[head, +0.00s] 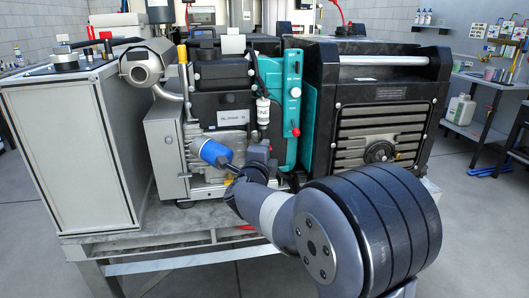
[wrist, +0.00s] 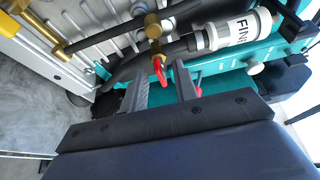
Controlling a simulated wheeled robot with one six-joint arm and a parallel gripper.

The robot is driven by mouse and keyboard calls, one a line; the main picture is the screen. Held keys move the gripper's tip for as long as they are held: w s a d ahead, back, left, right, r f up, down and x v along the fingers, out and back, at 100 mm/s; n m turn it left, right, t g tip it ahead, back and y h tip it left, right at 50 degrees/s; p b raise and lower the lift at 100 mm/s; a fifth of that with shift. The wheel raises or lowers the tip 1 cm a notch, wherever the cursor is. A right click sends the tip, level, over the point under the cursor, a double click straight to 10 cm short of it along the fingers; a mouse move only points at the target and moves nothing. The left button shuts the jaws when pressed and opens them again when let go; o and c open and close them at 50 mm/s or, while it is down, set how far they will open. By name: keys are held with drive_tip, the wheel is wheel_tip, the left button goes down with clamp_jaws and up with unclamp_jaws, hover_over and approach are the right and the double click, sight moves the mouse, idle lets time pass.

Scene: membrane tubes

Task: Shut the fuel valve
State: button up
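The fuel valve shows in the wrist view as a brass body (wrist: 152,27) on a hose line, with a small red lever (wrist: 160,71) pointing down towards my gripper. My gripper (wrist: 161,80) is open, its two dark fingers apart. The red lever appears in the gap between the fingertips, touching neither as far as I can see. Its exact depth between them is unclear. In the head view my gripper (head: 258,158) is at the front of the engine, and my wrist hides the valve.
A white filter labelled "FINE" (wrist: 232,31) lies beside the valve, also in the head view (head: 263,112). Brass fittings (wrist: 55,45) and hoses are close by. A blue cylinder (head: 215,152) sits left of my gripper. The teal panel (head: 283,75) stands behind.

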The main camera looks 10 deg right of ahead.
drive_tip(key=v, duration=1)
drive_tip(key=shift+s, duration=0.2)
drive_tip(key=shift+w, duration=0.1)
drive_tip(key=x, duration=1)
drive_tip(key=shift+w+n, duration=0.3)
